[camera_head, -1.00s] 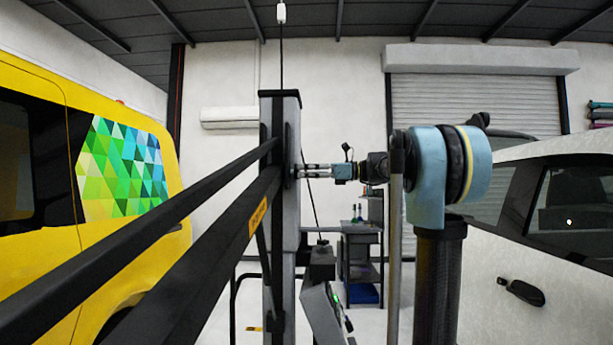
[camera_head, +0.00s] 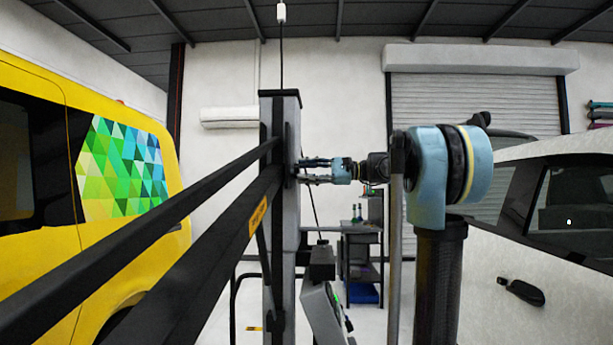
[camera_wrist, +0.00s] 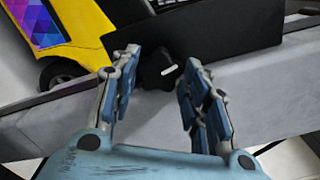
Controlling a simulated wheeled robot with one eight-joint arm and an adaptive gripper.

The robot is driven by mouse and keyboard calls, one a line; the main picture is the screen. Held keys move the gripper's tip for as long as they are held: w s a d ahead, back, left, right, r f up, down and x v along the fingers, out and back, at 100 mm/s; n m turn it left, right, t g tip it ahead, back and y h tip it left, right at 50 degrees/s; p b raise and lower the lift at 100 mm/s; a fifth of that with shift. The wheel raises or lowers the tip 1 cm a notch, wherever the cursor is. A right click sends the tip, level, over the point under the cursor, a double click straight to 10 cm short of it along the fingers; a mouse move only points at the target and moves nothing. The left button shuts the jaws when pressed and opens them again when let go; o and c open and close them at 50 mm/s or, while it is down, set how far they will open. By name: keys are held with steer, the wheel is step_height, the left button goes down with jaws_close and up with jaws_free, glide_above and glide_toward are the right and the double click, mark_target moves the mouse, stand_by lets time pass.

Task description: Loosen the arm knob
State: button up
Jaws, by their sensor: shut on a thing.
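The arm knob (camera_wrist: 157,70) is black with a white line on its face and shows in the wrist view, at the lower edge of a dark beam. My gripper (camera_wrist: 161,60) is shut on it, with one fingertip on each side. The white line slants up to the right. In the head view my gripper (camera_head: 305,170) reaches left to the grey column (camera_head: 279,215) from the right. There the knob is too small and covered to make out clearly.
Two long black arms (camera_head: 150,240) run from the column to the lower left. A yellow van (camera_head: 60,90) stands at the left and a white car (camera_head: 500,265) at the right. A workbench (camera_head: 360,240) stands behind.

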steer(key=n, duration=0.3)
steer(key=shift+f+n, duration=0.15)
steer(key=shift+n, duration=0.15)
stand_by(0.3)
steer(key=o, duration=1)
steer(key=shift+o, duration=0.2)
steer(key=d, duration=1.2)
steer(key=shift+s, duration=0.1)
